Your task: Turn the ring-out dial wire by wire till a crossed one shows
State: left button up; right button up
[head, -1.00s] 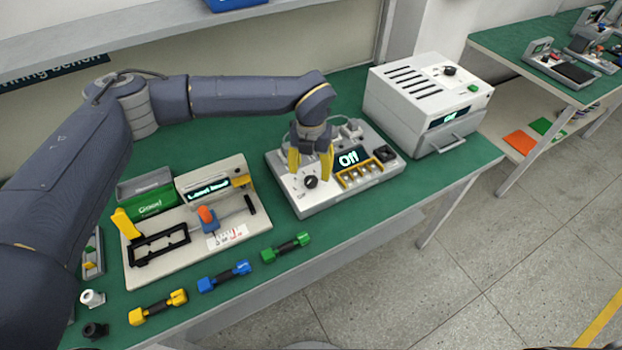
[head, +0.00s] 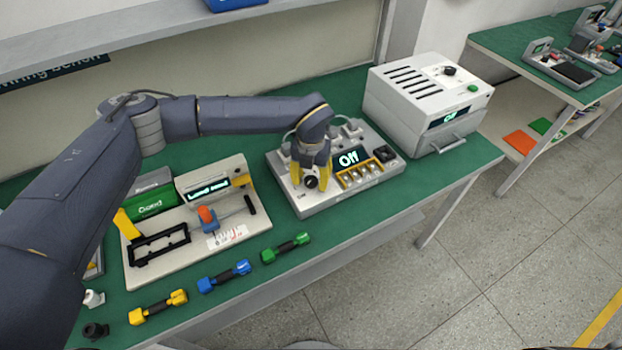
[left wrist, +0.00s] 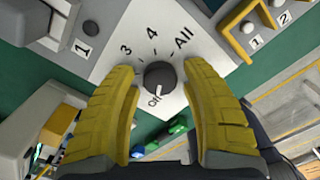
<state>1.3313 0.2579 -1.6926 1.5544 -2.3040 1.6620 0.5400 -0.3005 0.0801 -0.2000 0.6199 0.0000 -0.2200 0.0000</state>
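The ring-out dial (head: 311,182) is a dark round knob on a white plate at the left of a grey tester box (head: 336,203). The box's screen (head: 348,159) reads "Off". In the left wrist view the dial (left wrist: 160,78) is ringed by marks including "Off", "3", "4" and "All". My left gripper (head: 310,184) points down over the dial. Its yellow fingers (left wrist: 166,100) are open, one on each side of the knob, with gaps between them and it. My right gripper is not in view.
Left of the tester stands a fixture board (head: 150,270) with a screen and a green box (head: 150,204). Yellow, blue and green connector pieces (head: 285,248) lie along the front edge. A white oven-like unit (head: 415,105) stands close on the right.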

pick_arm(q)
grip_shut()
jog(key=m, duration=0.4)
jog(key=shift+m, duration=2)
jog(key=shift+o, duration=1.6)
grip_release()
